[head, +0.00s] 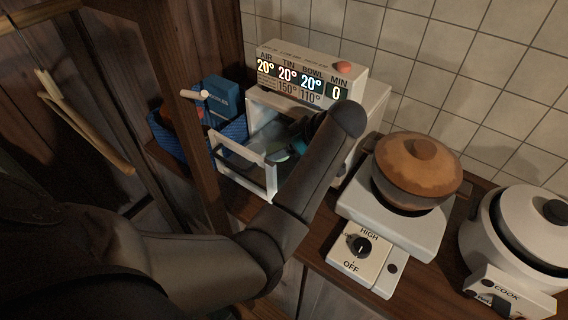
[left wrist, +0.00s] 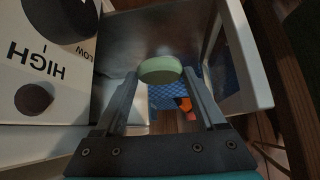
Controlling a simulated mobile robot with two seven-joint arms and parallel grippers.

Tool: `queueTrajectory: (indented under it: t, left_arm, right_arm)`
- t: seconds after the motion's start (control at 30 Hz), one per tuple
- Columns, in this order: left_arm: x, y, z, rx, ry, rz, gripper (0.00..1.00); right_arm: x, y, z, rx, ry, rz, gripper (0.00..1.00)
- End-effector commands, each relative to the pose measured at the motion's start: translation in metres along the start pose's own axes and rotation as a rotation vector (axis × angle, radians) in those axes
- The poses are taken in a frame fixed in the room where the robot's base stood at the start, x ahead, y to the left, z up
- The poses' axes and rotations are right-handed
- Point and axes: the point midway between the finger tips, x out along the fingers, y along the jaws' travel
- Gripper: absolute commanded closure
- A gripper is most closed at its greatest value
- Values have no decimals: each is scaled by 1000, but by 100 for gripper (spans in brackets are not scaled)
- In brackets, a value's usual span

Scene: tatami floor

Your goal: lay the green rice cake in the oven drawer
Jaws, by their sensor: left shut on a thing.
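The green rice cake (left wrist: 160,69) is a pale green disc held between the fingertips of my left gripper (left wrist: 161,80) in the left wrist view. The oven (head: 350,88) is a white box with a lit display. Its white-framed oven drawer (head: 242,151) with clear panes stands pulled out in the head view. A drawer side wall (left wrist: 244,52) shows right of the fingers in the wrist view. I cannot tell whether the cake touches the drawer. My right gripper is not in view.
A blue woven basket (head: 178,141) with a blue box (head: 219,99) stands left of the drawer. A wooden post (head: 186,105) rises in front. A hot plate (head: 430,232) with a brown lidded pot (head: 418,170) and a white rice cooker (head: 522,228) stand on the right.

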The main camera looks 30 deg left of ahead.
Motion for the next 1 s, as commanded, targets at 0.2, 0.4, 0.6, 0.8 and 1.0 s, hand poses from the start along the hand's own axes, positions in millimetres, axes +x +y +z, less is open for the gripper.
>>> queueTrajectory:
  t: [0.2, 0.4, 0.6, 0.8, 1.0]
  left_arm:
    - [13, 0, 12, 2, 1, -1, 91]
    - [35, 0, 31, 2, 0, -1, 91]
    - [35, 0, 30, -1, 0, 2, 91]
    - [37, 0, 33, -1, 0, 1, 25]
    - [37, 0, 32, 0, 0, 1, 3]
  right_arm:
    - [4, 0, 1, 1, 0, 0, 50]
    - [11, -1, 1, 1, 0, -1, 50]
    - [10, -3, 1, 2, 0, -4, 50]
    - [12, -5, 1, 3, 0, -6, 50]
    - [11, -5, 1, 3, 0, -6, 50]
